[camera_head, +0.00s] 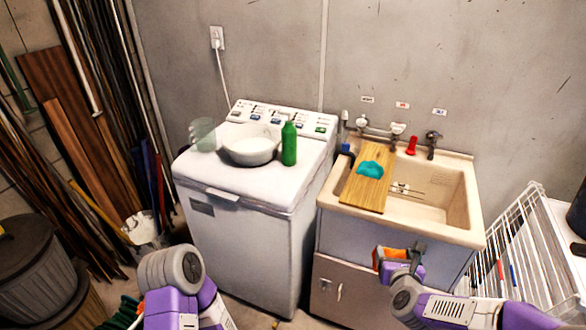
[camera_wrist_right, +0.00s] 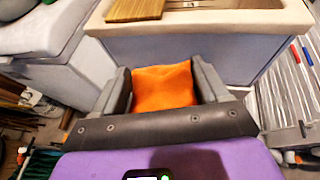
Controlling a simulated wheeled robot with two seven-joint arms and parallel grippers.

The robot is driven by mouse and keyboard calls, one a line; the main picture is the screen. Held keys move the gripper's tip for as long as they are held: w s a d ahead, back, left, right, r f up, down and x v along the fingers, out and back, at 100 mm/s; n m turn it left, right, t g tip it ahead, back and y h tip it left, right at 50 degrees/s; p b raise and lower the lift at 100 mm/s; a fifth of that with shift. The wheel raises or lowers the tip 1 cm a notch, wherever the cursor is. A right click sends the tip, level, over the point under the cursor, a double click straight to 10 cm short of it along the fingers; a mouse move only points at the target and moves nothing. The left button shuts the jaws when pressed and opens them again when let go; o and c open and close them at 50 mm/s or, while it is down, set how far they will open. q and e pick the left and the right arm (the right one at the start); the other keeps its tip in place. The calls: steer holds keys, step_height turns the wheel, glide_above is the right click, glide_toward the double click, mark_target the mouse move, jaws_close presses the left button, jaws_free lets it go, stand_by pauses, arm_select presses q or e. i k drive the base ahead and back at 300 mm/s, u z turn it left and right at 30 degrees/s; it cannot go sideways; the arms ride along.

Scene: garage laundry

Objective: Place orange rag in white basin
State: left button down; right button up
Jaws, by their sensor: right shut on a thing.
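The orange rag (camera_head: 392,257) is held in my right gripper (camera_head: 403,250), in front of the sink cabinet. In the right wrist view the rag (camera_wrist_right: 165,88) fills the space between the two fingers of the right gripper (camera_wrist_right: 165,92). The white basin (camera_head: 250,150) is a round bowl on top of the white washing machine, to the left of and behind the right gripper. Its inside looks empty. My left arm comes in at the bottom left of the head view; its gripper fingers do not show.
A green bottle (camera_head: 289,143) stands right beside the basin, and a clear container (camera_head: 203,135) stands to its left. A wooden board (camera_head: 366,190) with a teal cloth (camera_head: 370,169) lies across the sink (camera_head: 463,205). A white wire rack (camera_head: 525,245) stands at right.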

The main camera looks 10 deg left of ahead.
mark_target(258, 149)
steer(key=z, duration=0.25)
steer(key=k, duration=0.45)
steer(key=u, duration=0.95)
steer(key=i, duration=0.85)
steer(key=u, duration=0.5)
